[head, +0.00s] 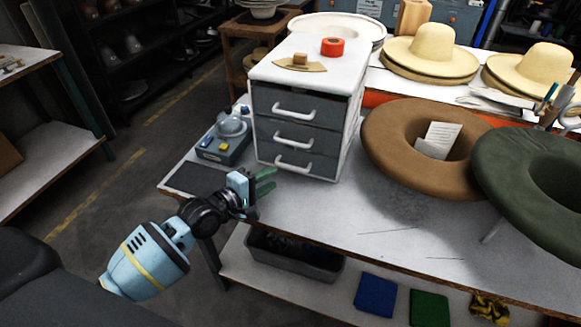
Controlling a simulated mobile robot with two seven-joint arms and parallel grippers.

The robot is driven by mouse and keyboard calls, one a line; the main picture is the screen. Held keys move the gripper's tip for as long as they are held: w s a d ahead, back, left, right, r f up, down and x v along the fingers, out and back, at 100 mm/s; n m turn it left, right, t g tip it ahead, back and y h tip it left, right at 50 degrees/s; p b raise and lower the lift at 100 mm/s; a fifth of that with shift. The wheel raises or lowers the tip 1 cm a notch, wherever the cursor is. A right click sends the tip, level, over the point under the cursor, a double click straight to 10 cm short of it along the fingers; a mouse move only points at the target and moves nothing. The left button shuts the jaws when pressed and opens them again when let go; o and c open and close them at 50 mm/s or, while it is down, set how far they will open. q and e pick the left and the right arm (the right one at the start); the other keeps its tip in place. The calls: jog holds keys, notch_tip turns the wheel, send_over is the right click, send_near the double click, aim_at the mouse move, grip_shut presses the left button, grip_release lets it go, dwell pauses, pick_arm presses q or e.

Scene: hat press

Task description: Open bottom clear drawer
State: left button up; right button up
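A white drawer cabinet (345,125) stands on the workbench, with a stack of three dark grey drawers, each with a white handle. The bottom drawer (268,153) looks closed, and its handle (292,167) is on its front. My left gripper (270,181) is in front of and below the bottom drawer, toward the bench's near left edge. Its two green fingers are apart with nothing seen between them. They look close to the bottom handle, but I see no contact. My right gripper is out of view.
A blue-grey device (222,150) sits left of the cabinet. A brown ring-shaped hat form (385,145) and a green one (535,190) lie to the right. Red tape (333,46) is on the cabinet top. The bench top (340,220) before the cabinet is clear.

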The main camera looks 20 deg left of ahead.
pick_arm(q)
jog(key=shift+b+x, duration=0.45)
jog(key=shift+x, duration=3.45)
jog(key=shift+s, duration=0.1)
jog(key=shift+c, duration=0.2)
grip_shut()
